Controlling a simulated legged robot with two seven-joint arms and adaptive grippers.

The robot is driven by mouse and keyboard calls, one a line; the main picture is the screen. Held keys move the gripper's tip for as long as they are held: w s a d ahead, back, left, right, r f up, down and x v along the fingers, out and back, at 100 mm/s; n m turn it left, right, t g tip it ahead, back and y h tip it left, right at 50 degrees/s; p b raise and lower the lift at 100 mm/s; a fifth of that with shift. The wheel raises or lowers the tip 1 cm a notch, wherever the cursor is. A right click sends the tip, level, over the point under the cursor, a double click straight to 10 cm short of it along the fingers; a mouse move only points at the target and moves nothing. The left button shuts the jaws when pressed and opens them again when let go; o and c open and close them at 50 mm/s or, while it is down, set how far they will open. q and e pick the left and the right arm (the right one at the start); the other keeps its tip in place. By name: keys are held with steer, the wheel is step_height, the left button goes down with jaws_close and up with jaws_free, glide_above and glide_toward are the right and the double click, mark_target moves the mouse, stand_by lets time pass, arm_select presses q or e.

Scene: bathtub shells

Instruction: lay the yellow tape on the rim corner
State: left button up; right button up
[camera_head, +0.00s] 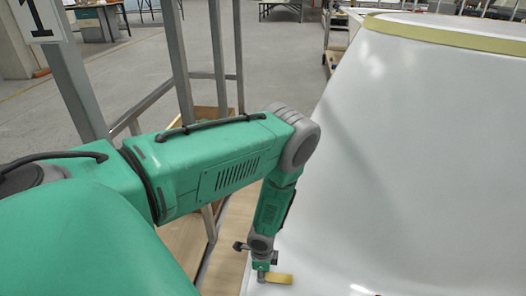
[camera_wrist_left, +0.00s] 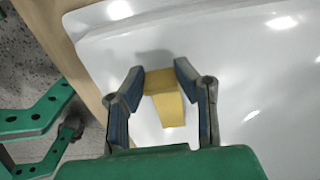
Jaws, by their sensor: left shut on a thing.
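The yellow tape (camera_wrist_left: 168,103) is a short strip held between the fingers of my left gripper (camera_wrist_left: 160,82) in the left wrist view. The gripper is shut on it at the strip's far end. In the head view the tape (camera_head: 279,278) sticks out to the right of my left gripper (camera_head: 262,272), low at the bottom of the picture. The tape is over the white rim of the bathtub shell (camera_wrist_left: 108,54), close to the rim's corner. I cannot tell whether the tape touches the rim. My right gripper is in neither view.
The white shell (camera_head: 420,150) fills the right side, with a yellow band (camera_head: 450,34) around its top. A wooden board (camera_head: 228,240) lies beside the rim. A grey metal frame (camera_head: 178,60) stands behind my left arm. Open floor (camera_head: 130,75) lies further back.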

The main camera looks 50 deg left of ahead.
arm_select(q)
steer(key=shift+f, duration=0.55)
steer(key=shift+f+b, duration=0.15)
steer(key=shift+b, duration=0.3)
steer(key=o, duration=1.5)
steer(key=shift+r+p, duration=2.85)
steer(key=shift+r, duration=0.75)
steer(key=shift+f, duration=0.1)
